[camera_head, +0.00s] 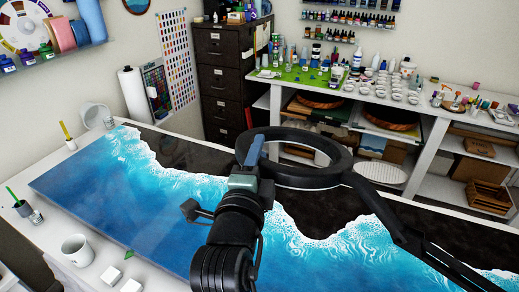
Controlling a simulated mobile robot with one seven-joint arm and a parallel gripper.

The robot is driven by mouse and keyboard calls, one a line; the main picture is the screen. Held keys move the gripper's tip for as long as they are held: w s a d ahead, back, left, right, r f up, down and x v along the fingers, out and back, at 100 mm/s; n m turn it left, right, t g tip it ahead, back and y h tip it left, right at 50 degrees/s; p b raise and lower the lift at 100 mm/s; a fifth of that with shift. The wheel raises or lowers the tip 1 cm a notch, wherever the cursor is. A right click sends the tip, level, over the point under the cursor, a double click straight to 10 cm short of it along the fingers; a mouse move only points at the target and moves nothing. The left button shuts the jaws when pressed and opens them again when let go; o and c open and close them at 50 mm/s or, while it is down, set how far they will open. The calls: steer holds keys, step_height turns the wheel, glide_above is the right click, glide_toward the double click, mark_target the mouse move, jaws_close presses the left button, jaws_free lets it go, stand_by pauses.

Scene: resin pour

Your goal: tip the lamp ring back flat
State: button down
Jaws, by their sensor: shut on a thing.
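The black lamp ring (310,180) is above the far part of the table, seen as a wide oval with an open middle. Its dark support arm (405,232) runs from the ring's right side down to the lower right. How far the ring tilts is hard to judge from this one view. My gripper (252,155) reaches up from the bottom middle and is shut on the ring's left edge, with a blue finger showing there. My wrist hides part of the ring's near-left side, and the other finger is not clear.
A long resin panel (110,190) with blue waves and a dark strip covers the table under the ring. A white mug (77,249), white blocks and small pots stand along the left edge. Behind are a dark drawer cabinet (221,85) and a white bench with bottles and cups.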

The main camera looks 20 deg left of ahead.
step_height(320, 180, down, 13)
steer(key=n+g+h+b, duration=0.1)
steer(key=n+g+b, duration=0.1)
steer(key=n+g, duration=0.1)
steer(key=shift+s+d+r+n+h, duration=0.2)
steer(key=shift+d+n+h, duration=0.1)
steer(key=shift+d+n, duration=0.15)
steer(key=c, duration=0.6)
jaws_free()
steer(key=b+v, duration=0.3)
steer(key=v, duration=1)
steer(key=shift+r+b, duration=0.1)
steer(key=shift+b, duration=0.25)
